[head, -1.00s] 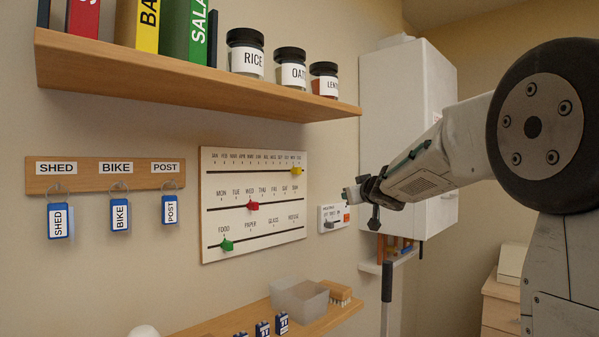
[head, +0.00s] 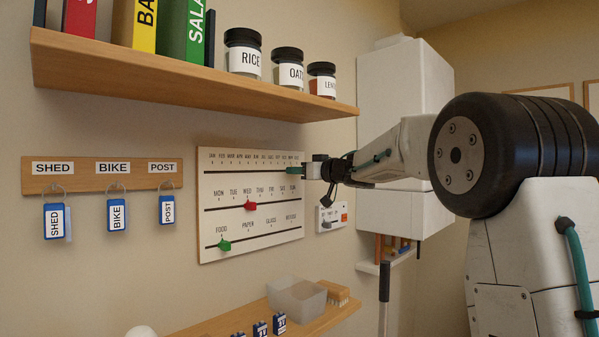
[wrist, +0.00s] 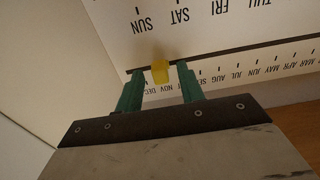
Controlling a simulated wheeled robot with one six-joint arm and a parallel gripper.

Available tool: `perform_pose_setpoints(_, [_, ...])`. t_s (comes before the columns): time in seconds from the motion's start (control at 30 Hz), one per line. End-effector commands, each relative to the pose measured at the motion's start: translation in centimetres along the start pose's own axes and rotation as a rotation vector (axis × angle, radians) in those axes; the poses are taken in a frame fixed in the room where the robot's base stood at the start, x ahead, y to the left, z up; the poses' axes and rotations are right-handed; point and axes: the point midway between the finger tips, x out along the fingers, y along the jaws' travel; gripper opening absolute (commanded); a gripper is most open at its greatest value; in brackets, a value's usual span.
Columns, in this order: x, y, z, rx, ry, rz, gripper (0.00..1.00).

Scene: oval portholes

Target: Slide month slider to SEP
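The white slider board (head: 270,228) hangs on the wall with three slotted rows. The top row is the month row. Its yellow month slider (wrist: 160,71) shows in the wrist view near NOV, close to the DEC end. In the head view it is hidden behind my gripper. My gripper (head: 297,170) is at the right end of the month row. In the wrist view my gripper (wrist: 158,86) has its two green fingers apart, one on each side of the yellow slider. A gap shows on both sides of it.
A red slider (head: 250,205) sits on the day row near WED, and a green slider (head: 224,245) sits under FOOD. A small white panel (head: 332,217) is right of the board. A wooden shelf (head: 190,85) with jars juts out above.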

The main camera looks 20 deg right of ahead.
Motion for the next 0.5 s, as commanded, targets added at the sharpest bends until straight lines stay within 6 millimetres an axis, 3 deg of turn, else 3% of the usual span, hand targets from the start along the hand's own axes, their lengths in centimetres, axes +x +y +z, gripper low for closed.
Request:
perform_pose_setpoints(0.3, [0.52,-0.03,-0.03,0.000,0.000,0.000,0.38])
perform_pose_setpoints(0.33, [0.51,-0.03,-0.03,0.000,0.000,0.000,0.35])
perform_pose_setpoints(0.47, [0.49,0.00,-0.03,0.000,0.000,0.000,0.00])
perform_pose_setpoints(0.5, [0.48,0.00,-0.03,0.000,0.000,0.001,0.00])
